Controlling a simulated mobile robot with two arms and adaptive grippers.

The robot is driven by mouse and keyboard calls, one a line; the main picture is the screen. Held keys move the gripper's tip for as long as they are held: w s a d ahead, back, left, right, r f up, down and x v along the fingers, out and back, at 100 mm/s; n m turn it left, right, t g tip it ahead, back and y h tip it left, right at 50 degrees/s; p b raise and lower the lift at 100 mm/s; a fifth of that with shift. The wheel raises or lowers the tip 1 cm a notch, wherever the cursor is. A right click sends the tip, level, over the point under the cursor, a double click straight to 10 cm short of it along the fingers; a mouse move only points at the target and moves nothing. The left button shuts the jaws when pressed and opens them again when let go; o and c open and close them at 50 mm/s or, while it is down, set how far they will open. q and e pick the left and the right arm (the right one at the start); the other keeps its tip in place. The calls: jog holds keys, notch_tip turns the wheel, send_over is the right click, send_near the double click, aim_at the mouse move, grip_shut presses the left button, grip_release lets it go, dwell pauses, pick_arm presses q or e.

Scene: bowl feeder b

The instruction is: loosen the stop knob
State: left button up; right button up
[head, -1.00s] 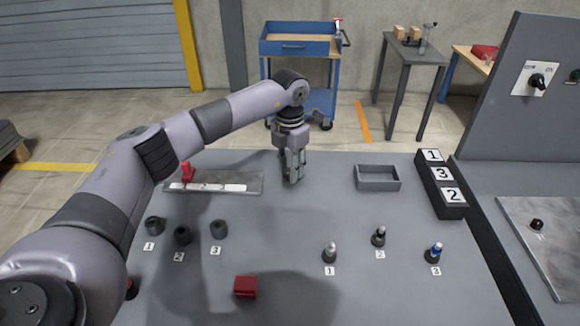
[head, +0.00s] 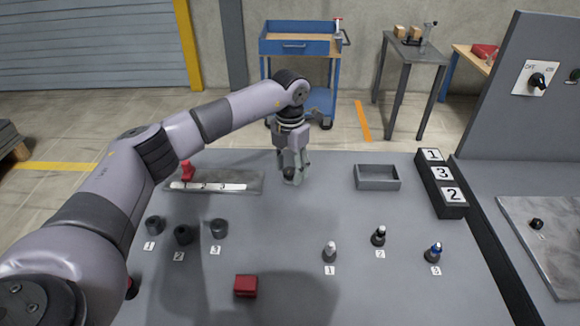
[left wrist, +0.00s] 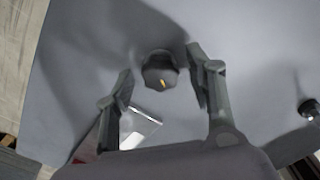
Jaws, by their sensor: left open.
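A dark round knob (left wrist: 160,72) with a yellow mark shows in the left wrist view, between the spread fingers of my left gripper (left wrist: 162,85). Gaps show on both sides of it, so the fingers appear clear of it. In the head view my left gripper (head: 292,165) points down at the back middle of the table, just right of the rail plate (head: 225,187), and largely covers the knob. A red block (head: 187,170) stands at the rail plate's left end. My right gripper is in neither view.
Numbered dark holders (head: 183,235) stand at the front left and numbered pegs (head: 379,237) at the front right. A red block (head: 245,286) lies at the front. An empty grey tray (head: 377,184) and a numbered black rack (head: 440,190) stand at the right.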

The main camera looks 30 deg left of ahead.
aim_at(290, 170)
pick_arm(q)
jog(key=shift+r, duration=0.1)
notch_tip(290, 170, up, 12)
dwell(0.5)
dwell(0.5)
